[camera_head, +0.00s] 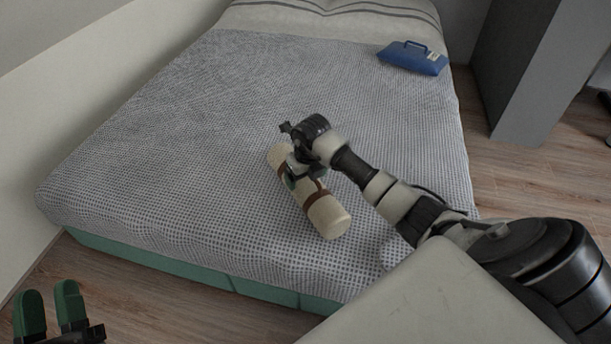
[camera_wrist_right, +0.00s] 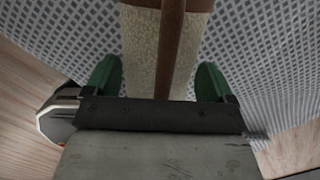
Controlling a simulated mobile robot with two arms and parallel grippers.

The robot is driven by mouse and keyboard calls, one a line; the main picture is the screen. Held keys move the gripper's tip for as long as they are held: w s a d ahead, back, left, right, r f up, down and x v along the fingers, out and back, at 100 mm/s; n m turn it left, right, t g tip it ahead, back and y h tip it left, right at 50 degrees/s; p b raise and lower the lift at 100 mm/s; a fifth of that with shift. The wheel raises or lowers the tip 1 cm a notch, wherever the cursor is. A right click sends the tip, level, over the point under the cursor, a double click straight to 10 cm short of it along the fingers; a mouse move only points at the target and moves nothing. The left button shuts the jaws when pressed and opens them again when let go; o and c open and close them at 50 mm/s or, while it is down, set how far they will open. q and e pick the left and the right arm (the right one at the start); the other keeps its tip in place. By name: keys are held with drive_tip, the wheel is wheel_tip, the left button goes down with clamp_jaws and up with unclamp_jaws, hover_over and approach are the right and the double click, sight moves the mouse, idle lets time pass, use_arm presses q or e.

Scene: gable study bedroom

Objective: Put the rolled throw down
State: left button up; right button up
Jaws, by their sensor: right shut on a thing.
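The rolled throw (camera_head: 327,215) is a cream roll with brown straps, on or just above the bed's grey-and-white checked cover (camera_head: 180,130). I cannot tell whether it touches the cover. My right gripper (camera_head: 294,177) is shut on the middle of the roll, with the arm reaching in from the right. In the right wrist view the rolled throw (camera_wrist_right: 141,50) and its brown strap lie between the green fingers of my right gripper (camera_wrist_right: 160,82). My left gripper (camera_head: 50,310) is open and empty at the lower left, over the floor beside the bed.
A blue bag with a handle (camera_head: 412,58) lies on the bed near the pillow end (camera_head: 330,18). The cover left of the roll is clear. A grey cabinet or panel (camera_head: 525,75) stands right of the bed. Wooden floor (camera_head: 505,180) shows on the right.

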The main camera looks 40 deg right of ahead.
drive_tip(key=o, duration=1.2)
drive_tip(key=shift+c, duration=0.2)
